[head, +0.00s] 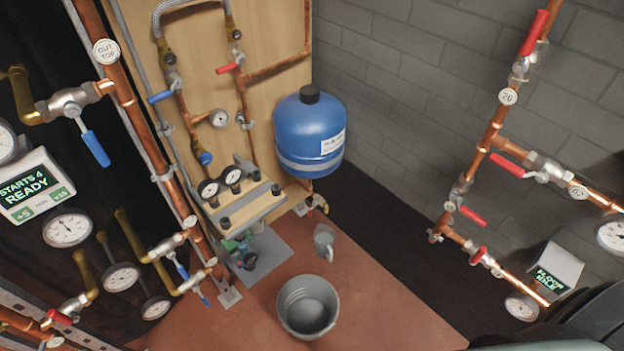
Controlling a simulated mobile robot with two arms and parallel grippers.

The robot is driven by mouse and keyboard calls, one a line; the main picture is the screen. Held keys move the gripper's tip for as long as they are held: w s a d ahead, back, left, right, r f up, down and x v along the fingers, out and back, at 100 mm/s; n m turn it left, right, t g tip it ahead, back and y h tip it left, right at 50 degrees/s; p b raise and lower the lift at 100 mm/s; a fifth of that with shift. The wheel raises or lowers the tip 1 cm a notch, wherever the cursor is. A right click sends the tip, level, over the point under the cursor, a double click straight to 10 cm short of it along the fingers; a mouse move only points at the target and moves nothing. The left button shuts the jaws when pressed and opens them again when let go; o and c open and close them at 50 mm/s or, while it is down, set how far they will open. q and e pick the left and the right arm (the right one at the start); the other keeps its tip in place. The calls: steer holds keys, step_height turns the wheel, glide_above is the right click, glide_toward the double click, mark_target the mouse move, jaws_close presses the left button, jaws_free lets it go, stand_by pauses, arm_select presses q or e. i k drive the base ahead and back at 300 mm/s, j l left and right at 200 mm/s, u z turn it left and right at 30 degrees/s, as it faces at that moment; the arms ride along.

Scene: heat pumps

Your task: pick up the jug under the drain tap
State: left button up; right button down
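A small translucent grey jug (325,240) with a handle on its lower right side stands on the reddish floor, in the middle of the head view. Just above it in the picture, below the blue tank, is a small brass tap (319,207) with a red part. I cannot tell whether the jug is exactly under its outlet. Neither of my grippers shows in this view.
A grey metal bucket (307,307) stands on the floor in front of the jug. A blue tank (309,134) hangs on the wooden board (268,95). Copper pipes with valves and gauges flank both sides. Bare floor (385,290) lies right of the bucket.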

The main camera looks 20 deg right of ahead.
mark_target(325, 236)
steer(key=z, duration=0.7)
steer(key=l+u, duration=0.3)
steer(key=i+l, duration=0.05)
